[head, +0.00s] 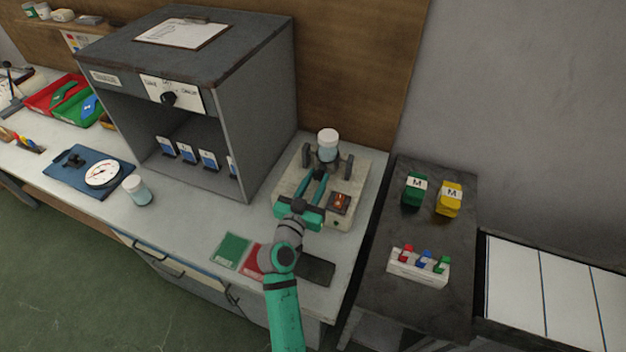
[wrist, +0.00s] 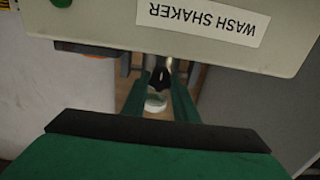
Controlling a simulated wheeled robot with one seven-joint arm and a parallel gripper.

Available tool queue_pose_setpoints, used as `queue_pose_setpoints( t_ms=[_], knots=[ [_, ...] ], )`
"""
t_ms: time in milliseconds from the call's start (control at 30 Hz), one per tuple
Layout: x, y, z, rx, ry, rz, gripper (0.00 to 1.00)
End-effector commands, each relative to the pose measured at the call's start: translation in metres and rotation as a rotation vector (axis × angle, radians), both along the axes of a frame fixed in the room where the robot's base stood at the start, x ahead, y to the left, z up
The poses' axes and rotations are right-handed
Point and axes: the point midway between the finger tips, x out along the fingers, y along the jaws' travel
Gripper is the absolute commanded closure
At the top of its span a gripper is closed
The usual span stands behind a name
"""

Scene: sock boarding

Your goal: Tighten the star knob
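The wash shaker (head: 290,204) is a beige box at the right end of the bench, with a capped jar (head: 327,148) on top at the back. Its labelled face (wrist: 90,20) fills the top of the wrist view, upside down. A black knob (wrist: 160,80), apparently the star knob, shows between my fingertips in the wrist view; a white round lid (wrist: 155,103) shows below it. My gripper (head: 318,178) reaches over the shaker toward the jar. Its teal fingers stand apart on either side of the knob. I see no clear contact. The knob is hidden in the head view.
A red-lit switch (head: 340,201) sits on the shaker's right front. A grey cabinet (head: 262,110) stands close on the left. Green and red cards (head: 232,250) and a dark pad (head: 315,269) lie in front. A dark side table (head: 431,238) with several blocks is on the right.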

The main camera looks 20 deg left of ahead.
Motion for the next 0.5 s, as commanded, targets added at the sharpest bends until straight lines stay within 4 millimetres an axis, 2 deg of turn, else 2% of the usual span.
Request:
queue_pose_setpoints(
  t_ms=[33, 300, 500],
  knots=[
    [-0.0011, 0.0045, -0.0002, 0.001, -0.001, 0.010, 0.96],
    [-0.0010, 0.0040, -0.0003, -0.096, 0.003, 0.006, 0.96],
    [-0.0020, 0.0061, -0.0008, -0.103, 0.005, 0.008, 0.96]
  ],
)
